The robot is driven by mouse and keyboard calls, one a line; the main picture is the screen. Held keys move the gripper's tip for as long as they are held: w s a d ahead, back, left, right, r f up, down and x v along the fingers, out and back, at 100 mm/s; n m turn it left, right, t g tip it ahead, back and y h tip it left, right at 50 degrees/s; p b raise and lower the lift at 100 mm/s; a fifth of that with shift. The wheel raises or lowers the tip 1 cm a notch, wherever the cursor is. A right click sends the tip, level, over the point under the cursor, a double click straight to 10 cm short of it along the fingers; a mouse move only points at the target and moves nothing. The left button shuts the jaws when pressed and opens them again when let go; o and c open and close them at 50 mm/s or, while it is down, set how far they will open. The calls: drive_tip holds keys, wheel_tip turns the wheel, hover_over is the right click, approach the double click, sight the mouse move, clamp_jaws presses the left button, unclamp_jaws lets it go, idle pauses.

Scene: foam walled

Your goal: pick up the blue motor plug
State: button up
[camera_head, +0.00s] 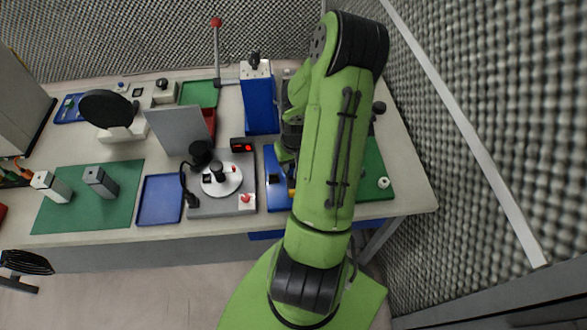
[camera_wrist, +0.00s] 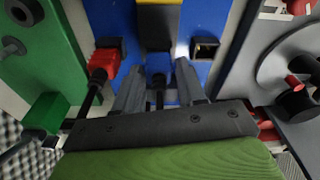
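In the wrist view, the blue motor plug (camera_wrist: 158,76) is a small blue block with a dark cable or stem toward me. It sits at the blue board (camera_wrist: 215,18), below a black and yellow part (camera_wrist: 158,22). My gripper (camera_wrist: 160,76) has its two grey fingers on either side of the plug. They look open, with narrow gaps beside it; contact is hard to judge. In the head view, my arm hides the plug and gripper, and only the left part of the blue board (camera_head: 273,193) shows.
A red plug (camera_wrist: 104,60) with a black cable stands close left of my fingers. A dark square socket (camera_wrist: 205,48) lies to the right. A green board (camera_wrist: 45,60) is at left, and a grey fixture with a round disc (camera_wrist: 290,65) at right.

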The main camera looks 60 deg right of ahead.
clamp_jaws()
wheel_tip(320, 180, up, 10)
drive_tip(key=shift+r+p, duration=0.1)
drive_tip(key=shift+p, duration=0.55)
